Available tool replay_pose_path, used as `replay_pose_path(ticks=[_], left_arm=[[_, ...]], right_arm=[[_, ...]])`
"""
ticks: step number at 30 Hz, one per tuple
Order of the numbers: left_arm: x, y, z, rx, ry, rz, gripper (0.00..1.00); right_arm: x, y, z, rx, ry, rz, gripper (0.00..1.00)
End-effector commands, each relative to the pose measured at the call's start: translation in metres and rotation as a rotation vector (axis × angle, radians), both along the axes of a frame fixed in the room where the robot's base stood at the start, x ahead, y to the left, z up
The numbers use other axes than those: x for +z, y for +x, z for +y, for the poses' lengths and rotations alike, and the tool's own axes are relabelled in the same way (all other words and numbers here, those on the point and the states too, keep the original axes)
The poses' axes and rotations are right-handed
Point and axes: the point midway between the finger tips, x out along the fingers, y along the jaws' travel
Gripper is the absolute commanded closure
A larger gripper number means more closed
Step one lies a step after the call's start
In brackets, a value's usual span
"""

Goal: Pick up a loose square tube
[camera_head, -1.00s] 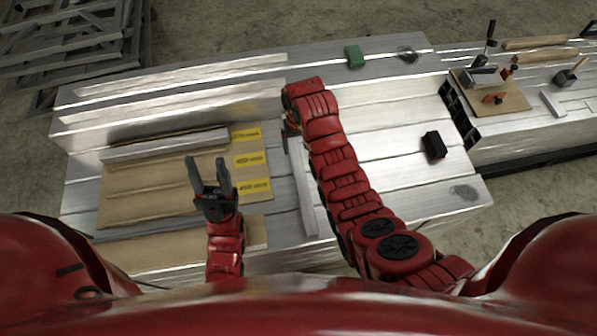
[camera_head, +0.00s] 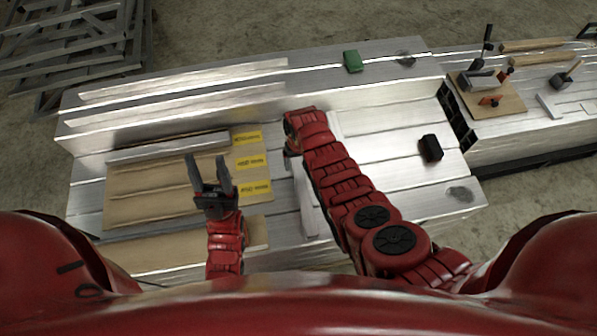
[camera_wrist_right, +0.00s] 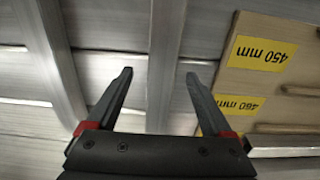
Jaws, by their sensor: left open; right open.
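A loose grey square tube (camera_head: 307,200) lies lengthwise on the trailer bed, right of the labelled board and partly under my right arm. In the right wrist view the tube (camera_wrist_right: 165,60) runs between the two fingers of my right gripper (camera_wrist_right: 159,76), which is open; I cannot tell how far above it the fingers are. In the head view my right gripper (camera_head: 291,163) is mostly hidden by its arm. My left gripper (camera_head: 207,158) is open and empty above the board. Another long grey bar (camera_wrist_right: 55,60) shows at the left of the right wrist view.
The brown board (camera_head: 120,197) has yellow labels (camera_head: 250,161), "450 mm" (camera_wrist_right: 262,52) among them, and a tube (camera_head: 168,146) along its far edge. A black block (camera_head: 430,148) and a green block (camera_head: 352,61) stand further right. The bed around the black block is clear.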

Motion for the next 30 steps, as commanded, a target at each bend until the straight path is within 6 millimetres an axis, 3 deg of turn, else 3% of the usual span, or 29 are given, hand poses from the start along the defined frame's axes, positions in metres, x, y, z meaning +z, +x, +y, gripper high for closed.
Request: replay_pose_path(ticks=[8, 12, 22, 23, 30], left_arm=[[0.0, 0.0, 0.0, 0.0, 0.0, 0.0, 0.5], [-0.019, 0.0, 0.0, 0.0, 0.0, 0.0, 0.5], [-0.02, 0.0, 0.0, 0.0, 0.0, 0.0, 0.5], [-0.02, 0.0, 0.0, 0.0, 0.0, 0.0, 0.5], [-0.02, 0.0, 0.0, 0.0, 0.0, 0.0, 0.5]], right_arm=[[-0.02, -0.006, 0.002, 0.0, 0.0, 0.002, 0.15], [-0.041, -0.006, 0.001, -0.001, 0.0, 0.001, 0.15], [-0.043, -0.006, 0.001, 0.0, 0.0, -0.001, 0.15], [-0.043, -0.006, 0.002, 0.0, 0.0, -0.001, 0.17], [-0.043, -0.006, 0.002, 0.0, 0.0, 0.0, 0.6]])
